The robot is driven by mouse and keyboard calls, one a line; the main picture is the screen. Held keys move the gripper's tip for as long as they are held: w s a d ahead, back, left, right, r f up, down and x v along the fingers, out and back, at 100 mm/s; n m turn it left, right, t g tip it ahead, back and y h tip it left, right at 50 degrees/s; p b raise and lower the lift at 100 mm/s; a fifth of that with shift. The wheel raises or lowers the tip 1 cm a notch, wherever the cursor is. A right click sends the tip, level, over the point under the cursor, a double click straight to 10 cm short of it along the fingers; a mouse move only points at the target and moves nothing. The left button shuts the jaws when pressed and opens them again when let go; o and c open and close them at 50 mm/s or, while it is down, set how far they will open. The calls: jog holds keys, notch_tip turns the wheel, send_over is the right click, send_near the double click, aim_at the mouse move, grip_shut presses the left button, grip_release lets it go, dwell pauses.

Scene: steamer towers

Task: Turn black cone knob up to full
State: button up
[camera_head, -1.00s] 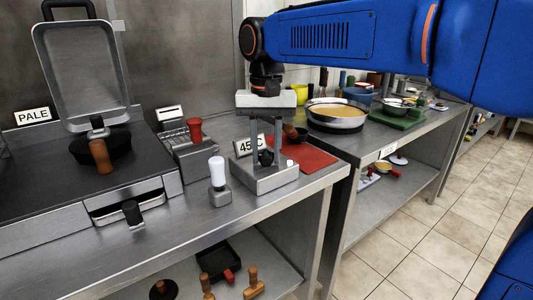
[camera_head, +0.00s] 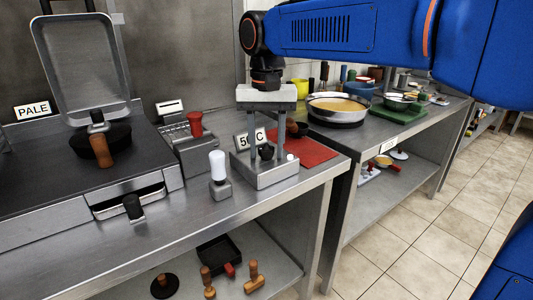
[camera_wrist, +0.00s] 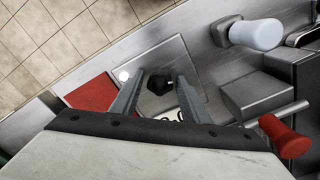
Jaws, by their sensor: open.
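The black cone knob (camera_head: 266,152) sits on top of a small grey metal box (camera_head: 262,176) near the counter's front edge. A sign behind it reads about "50 C" (camera_head: 248,141), partly covered by a finger. My gripper (camera_head: 267,150) points down over the box, open, with one finger on each side of the knob. In the wrist view the dark knob (camera_wrist: 159,83) lies between the fingertips (camera_wrist: 162,76), with small gaps showing beside it. A white round button (camera_head: 291,157) is on the box, right of the knob.
A white-handled lever (camera_head: 218,168) stands just left of the box. A red-handled unit (camera_head: 195,124) is behind that. A red mat (camera_head: 312,152) lies right of the box. A pan (camera_head: 338,108) stands on the farther counter.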

jog(key=n, duration=0.5)
jog(key=shift+n, duration=0.4)
jog(key=n, duration=0.6)
dwell(0.4)
jog(key=n, duration=0.6)
dwell(0.3)
jog(key=n, duration=0.6)
jog(key=shift+r, duration=0.15)
dwell(0.5)
